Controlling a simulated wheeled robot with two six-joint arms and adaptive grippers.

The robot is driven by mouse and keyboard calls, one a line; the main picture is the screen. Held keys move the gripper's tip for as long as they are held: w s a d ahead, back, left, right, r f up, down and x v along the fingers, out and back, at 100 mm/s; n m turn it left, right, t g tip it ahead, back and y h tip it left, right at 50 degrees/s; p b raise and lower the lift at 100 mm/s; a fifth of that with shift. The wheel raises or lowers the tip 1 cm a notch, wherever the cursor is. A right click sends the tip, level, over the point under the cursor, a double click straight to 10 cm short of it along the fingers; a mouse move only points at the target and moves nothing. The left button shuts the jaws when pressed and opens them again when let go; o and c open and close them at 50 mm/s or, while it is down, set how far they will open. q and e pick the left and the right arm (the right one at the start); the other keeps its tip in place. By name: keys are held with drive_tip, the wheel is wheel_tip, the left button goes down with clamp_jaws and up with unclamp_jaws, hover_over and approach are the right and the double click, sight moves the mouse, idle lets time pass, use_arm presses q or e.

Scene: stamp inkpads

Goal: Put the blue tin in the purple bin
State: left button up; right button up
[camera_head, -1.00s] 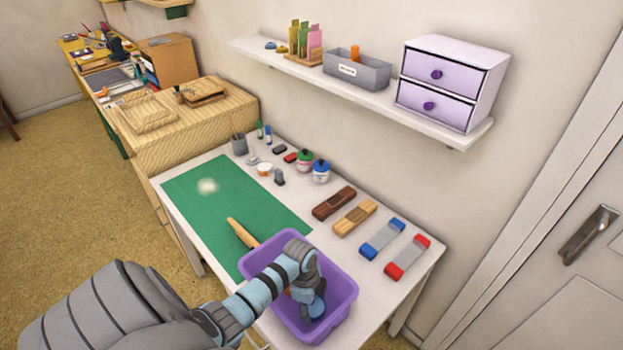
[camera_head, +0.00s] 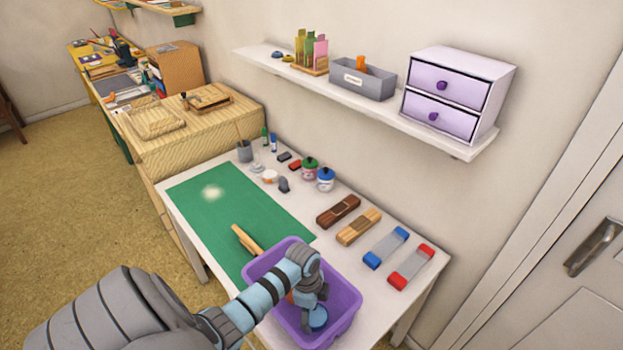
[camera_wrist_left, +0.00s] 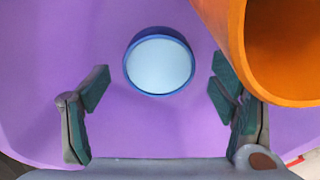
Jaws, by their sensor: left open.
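The blue tin (camera_head: 318,319) is round, with a blue rim and a pale top. It lies inside the purple bin (camera_head: 347,305), which stands at the front edge of the white table. My left gripper (camera_head: 314,302) reaches down into the bin above the tin. In the left wrist view, the tin (camera_wrist_left: 159,63) rests on the bin's purple floor, with the open fingers (camera_wrist_left: 160,88) apart on either side and not touching it. My right gripper is in neither view.
An orange hollow cylinder (camera_wrist_left: 262,100) is in the bin beside the tin. A green mat (camera_head: 210,212) with a wooden tool (camera_head: 245,240) lies left of the bin. Blue-ended (camera_head: 386,247) and red-ended (camera_head: 411,266) blocks lie to its right. A shelf (camera_head: 375,103) hangs above.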

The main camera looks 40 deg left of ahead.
use_arm(q)
wheel_tip(320, 180, up, 10)
drive_tip(key=a+p, duration=0.1)
drive_tip(key=shift+s+r+p, duration=0.15)
drive_tip(key=shift+s+p, duration=0.1)
drive_tip(key=shift+p, duration=0.15)
